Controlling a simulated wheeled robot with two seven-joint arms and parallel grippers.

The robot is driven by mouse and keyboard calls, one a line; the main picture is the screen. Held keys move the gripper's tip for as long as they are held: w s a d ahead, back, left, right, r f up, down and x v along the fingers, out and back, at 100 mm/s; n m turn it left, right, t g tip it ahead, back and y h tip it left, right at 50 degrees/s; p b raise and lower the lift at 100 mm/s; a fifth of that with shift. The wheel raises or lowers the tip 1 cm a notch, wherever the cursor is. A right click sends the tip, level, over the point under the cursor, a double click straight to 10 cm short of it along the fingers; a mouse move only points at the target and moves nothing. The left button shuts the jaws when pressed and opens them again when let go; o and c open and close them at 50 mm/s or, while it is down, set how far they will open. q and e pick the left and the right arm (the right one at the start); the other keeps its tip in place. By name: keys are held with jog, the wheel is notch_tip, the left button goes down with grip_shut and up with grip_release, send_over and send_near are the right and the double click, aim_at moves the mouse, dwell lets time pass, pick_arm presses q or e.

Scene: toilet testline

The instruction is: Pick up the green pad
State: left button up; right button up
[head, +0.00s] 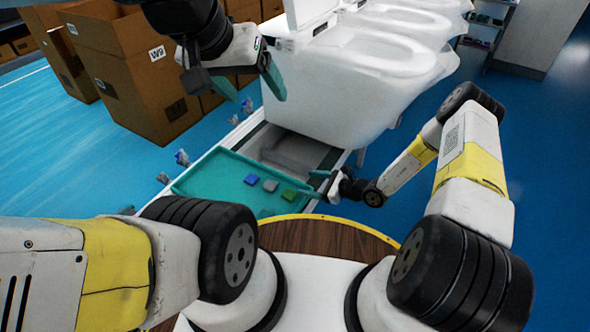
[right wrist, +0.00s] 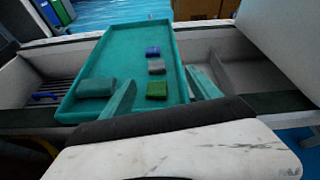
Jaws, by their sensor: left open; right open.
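The green pad (head: 289,194) lies in the teal tray (head: 208,172), at the tray's right side in the head view. In the right wrist view the green pad (right wrist: 157,90) lies close to my right gripper's left finger. My right gripper (head: 318,184) is open over the tray's right edge, and its fingers (right wrist: 160,92) show in the right wrist view with nothing held. My left gripper (head: 257,92) is open and empty, raised in front of the white toilets, well away from the tray.
A blue pad (head: 251,179), a grey pad (head: 270,185) and a teal block (right wrist: 95,87) also lie in the tray. White toilets (head: 350,75) stand behind it on the line. Cardboard boxes (head: 130,75) stand at the back left.

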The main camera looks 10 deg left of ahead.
aim_at(287, 192)
jog(key=f+m, duration=0.1)
jog(key=f, duration=0.1)
jog(key=s+a+f, duration=0.1)
jog(key=f, duration=0.1)
jog(key=f+m+t, duration=0.1)
jog(key=f, duration=0.1)
jog(key=shift+s+a+f+m, duration=0.2)
jog(key=shift+s+m, duration=0.1)
jog(key=shift+h, duration=0.3)
jog(key=x, duration=0.7)
jog(key=shift+c, duration=0.2)
grip_shut()
jog(key=shift+r, duration=0.1)
